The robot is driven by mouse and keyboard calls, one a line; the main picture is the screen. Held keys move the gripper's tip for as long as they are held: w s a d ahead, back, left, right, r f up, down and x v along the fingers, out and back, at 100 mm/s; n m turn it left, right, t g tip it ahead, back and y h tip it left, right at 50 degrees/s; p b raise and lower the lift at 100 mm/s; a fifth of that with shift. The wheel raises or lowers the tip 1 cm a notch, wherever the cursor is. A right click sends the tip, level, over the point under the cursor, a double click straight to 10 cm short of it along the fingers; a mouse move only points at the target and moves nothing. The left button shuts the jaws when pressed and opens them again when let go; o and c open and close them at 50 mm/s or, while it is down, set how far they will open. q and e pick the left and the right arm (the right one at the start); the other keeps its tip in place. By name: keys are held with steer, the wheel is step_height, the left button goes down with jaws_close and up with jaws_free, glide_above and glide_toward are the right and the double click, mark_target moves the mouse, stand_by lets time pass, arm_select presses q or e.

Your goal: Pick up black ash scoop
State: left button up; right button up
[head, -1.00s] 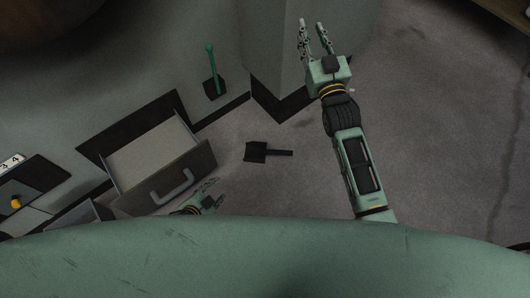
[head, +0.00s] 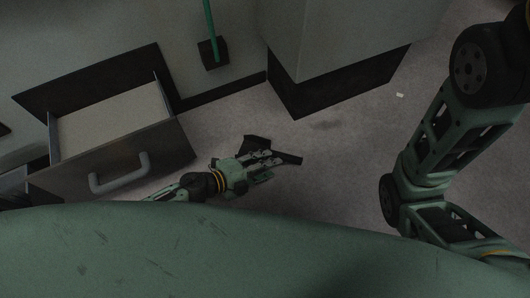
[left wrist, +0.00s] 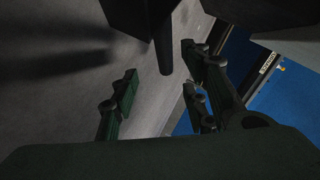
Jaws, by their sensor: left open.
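The black ash scoop (head: 256,144) lies on the grey floor, its dark handle pointing right. My left gripper (head: 267,166) is open beside the scoop in the head view and covers part of it. In the left wrist view the scoop's handle (left wrist: 163,48) reaches down into the gap between the spread fingers of my left gripper (left wrist: 160,68). Gaps show on both sides of the handle. My right arm shows at the right of the head view, but its gripper is out of frame.
An open drawer (head: 115,150) with a curved handle stands out at the left. A green-handled tool with a dark block (head: 213,53) is near the wall. A grey cabinet corner (head: 340,70) rises behind the scoop. The floor (head: 345,170) right of the scoop is clear.

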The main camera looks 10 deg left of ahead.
mark_target(285, 159)
arm_select(q)
steer(key=b+x, duration=0.1)
steer(key=x, duration=0.2)
steer(key=b+x, duration=0.2)
steer(key=x, duration=0.1)
steer(key=shift+w+b, duration=0.3)
steer(key=shift+w, duration=0.2)
steer(key=shift+w+d+f, duration=0.1)
steer(key=shift+w+d, duration=0.15)
steer(key=shift+d, duration=0.2)
steer(key=shift+c, duration=0.7)
jaws_close()
